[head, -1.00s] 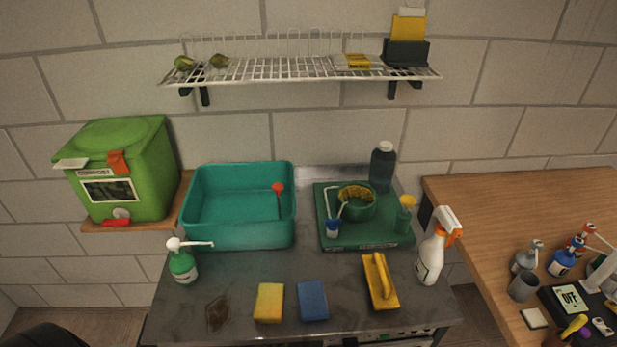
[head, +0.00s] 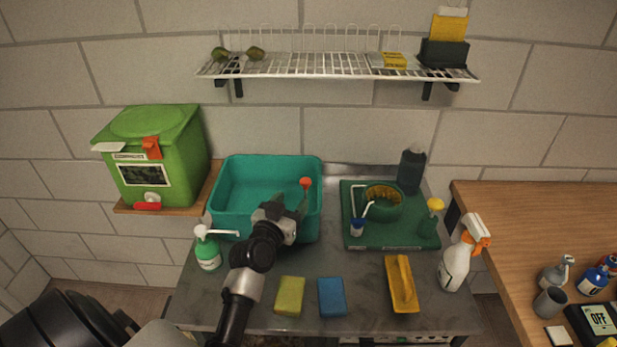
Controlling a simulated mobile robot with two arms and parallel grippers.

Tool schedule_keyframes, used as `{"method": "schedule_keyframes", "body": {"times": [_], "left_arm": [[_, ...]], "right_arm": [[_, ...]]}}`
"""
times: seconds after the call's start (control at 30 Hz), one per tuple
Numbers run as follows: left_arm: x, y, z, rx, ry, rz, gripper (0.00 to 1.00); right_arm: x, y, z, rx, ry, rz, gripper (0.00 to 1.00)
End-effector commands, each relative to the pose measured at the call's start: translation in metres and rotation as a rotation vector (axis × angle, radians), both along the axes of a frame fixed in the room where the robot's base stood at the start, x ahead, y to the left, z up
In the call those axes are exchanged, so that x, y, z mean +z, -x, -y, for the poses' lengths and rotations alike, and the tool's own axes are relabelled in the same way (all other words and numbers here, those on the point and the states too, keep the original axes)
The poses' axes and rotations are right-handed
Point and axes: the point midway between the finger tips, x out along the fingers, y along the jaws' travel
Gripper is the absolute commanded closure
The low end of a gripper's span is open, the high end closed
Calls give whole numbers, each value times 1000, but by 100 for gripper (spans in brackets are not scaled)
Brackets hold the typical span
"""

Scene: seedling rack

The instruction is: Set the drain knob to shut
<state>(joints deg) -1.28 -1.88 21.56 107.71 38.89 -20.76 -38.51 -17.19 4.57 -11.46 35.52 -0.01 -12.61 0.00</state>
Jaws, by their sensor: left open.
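A red knob (head: 305,183) stands on a thin stem inside the right end of the teal basin (head: 234,225); it looks like the drain knob, but I see no markings that show its setting. My left gripper (head: 294,207) is open at the basin's front right, just below and left of the knob. I cannot tell whether its fingers touch the stem, and my gripper covers part of the basin's front wall. My right gripper is not in view.
A green compost bin (head: 170,180) with a red lever stands left. A green pump bottle (head: 207,252) stands left of my arm. A green tray (head: 390,240) lies right of the basin. Sponges (head: 289,297), a yellow trowel-like tool (head: 402,285) and a spray bottle (head: 457,262) occupy the front.

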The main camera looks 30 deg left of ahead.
Motion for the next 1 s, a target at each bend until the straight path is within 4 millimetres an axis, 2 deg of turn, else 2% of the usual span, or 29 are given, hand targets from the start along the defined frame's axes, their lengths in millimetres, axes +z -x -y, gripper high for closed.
{"method": "schedule_keyframes", "body": {"times": [0.17,0.4,0.6,0.8,1.0], "left_arm": [[3,-20,-5,8,2,9,45],[3,-66,-12,6,2,7,45],[1,-94,-16,5,2,6,45],[1,-105,-18,5,1,5,45],[1,-106,-18,5,1,5,45]], "right_arm": [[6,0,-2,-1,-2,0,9],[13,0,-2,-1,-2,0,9],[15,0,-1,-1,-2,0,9],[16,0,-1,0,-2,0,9],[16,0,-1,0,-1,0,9]]}}
